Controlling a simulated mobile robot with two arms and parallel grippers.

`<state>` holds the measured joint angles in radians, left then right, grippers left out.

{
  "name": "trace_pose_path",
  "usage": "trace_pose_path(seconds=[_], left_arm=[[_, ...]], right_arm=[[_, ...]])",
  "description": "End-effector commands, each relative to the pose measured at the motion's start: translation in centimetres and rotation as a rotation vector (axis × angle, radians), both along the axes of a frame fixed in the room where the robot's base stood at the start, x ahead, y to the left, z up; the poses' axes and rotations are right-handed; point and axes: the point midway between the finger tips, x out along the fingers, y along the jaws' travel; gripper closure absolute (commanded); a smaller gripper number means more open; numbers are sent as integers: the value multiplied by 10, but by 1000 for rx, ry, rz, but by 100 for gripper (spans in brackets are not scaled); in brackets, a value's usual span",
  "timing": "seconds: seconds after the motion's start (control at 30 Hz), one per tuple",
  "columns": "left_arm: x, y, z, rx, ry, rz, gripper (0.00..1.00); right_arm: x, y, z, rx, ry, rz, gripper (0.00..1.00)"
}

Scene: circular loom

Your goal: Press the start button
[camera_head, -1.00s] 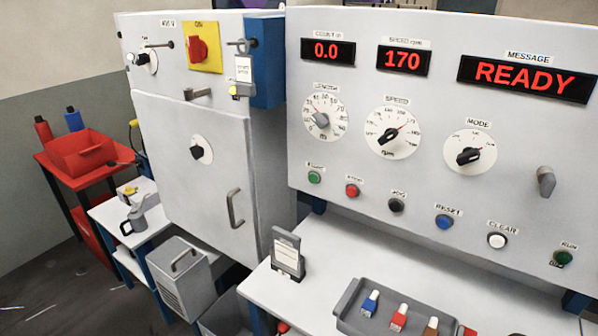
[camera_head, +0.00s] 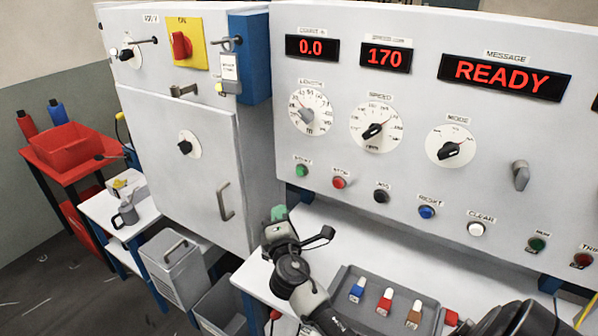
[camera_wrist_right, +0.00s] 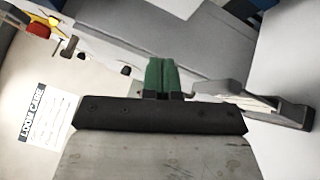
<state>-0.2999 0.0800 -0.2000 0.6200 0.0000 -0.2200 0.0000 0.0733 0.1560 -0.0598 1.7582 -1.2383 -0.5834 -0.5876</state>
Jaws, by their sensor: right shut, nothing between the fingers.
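The green start button (camera_head: 302,171) is at the left end of the button row on the grey control panel (camera_head: 400,190), below the LENGTH dial. Its label above it is small and blurred. My right gripper (camera_head: 279,213) is shut and empty, with green fingertips, below and slightly left of the start button and apart from it. In the right wrist view the shut green fingers (camera_wrist_right: 161,77) show with nothing between them. The message display (camera_head: 504,77) reads READY. My left gripper is not in view.
A red button (camera_head: 339,182) and a black button (camera_head: 381,196) sit to the right of the green one. A grey tray (camera_head: 346,285) with coloured items lies on the white bench (camera_head: 330,235). A grey cabinet (camera_head: 185,155) with a handle stands at the left.

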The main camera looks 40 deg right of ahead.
Motion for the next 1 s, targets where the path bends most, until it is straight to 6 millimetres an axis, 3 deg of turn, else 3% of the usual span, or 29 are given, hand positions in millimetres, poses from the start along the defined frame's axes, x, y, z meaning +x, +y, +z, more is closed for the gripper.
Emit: trace_pose_path(seconds=[0.2,0.67,1.0], left_arm=[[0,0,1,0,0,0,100],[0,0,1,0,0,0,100],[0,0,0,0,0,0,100]], right_arm=[[28,4,23,-241,2,38,100],[31,4,25,-269,4,42,100],[45,-32,25,-270,5,39,100]])
